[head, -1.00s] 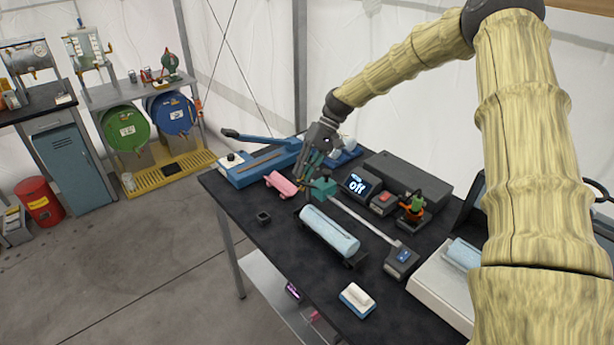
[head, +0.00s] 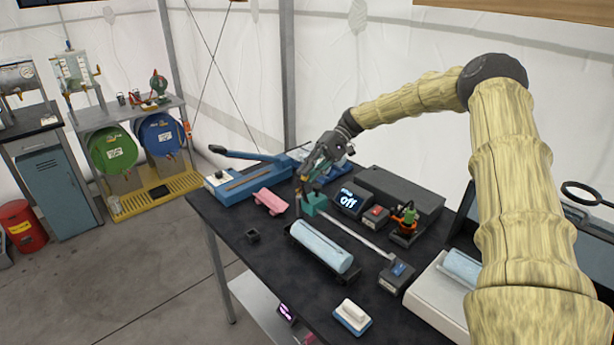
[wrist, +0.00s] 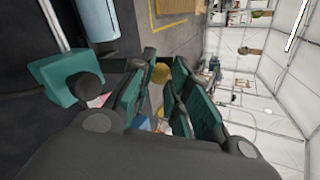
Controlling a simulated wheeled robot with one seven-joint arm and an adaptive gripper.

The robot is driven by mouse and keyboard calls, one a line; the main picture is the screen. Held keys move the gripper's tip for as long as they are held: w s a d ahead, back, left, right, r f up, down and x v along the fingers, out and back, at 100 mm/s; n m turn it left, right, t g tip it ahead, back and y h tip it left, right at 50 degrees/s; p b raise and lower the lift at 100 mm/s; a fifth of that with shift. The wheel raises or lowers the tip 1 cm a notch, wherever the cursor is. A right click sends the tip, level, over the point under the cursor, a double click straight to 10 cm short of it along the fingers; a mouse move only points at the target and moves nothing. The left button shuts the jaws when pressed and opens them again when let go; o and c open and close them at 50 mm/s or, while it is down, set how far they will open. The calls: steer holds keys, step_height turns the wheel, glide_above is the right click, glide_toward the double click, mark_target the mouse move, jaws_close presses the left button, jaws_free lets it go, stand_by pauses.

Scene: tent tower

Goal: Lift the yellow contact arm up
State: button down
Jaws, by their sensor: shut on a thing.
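My gripper (head: 304,175) is over the back part of the dark workbench, close above a teal block (head: 314,203) at the far end of a pale rail. In the wrist view its teal finger pads (wrist: 160,98) close around a small yellow piece, the yellow contact arm (wrist: 161,73). Only its rounded end shows; the pads hide the rest. The teal block also shows in the wrist view (wrist: 66,76), beside the fingers with a dark knob. A light blue cylinder (head: 321,246) lies in a black cradle in front of the rail.
A display reading "Off" (head: 348,201) and a box with a red button (head: 375,216) stand right of the block. A pink piece (head: 270,201) and a blue lever device (head: 245,180) are to the left. The bench's front left is mostly clear.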

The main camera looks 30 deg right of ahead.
steer(key=shift+s+d+f, duration=0.15)
steer(key=shift+d+f, duration=0.1)
steer(key=shift+f, duration=0.25)
steer(key=c, duration=1.6)
jaws_free()
steer(key=shift+c, duration=0.2)
steer(key=o, duration=0.3)
steer(key=shift+f, duration=0.1)
steer(key=shift+d, duration=0.1)
steer(key=shift+w+r, duration=0.2)
steer(key=shift+w, duration=0.05)
steer(key=v, duration=1.2)
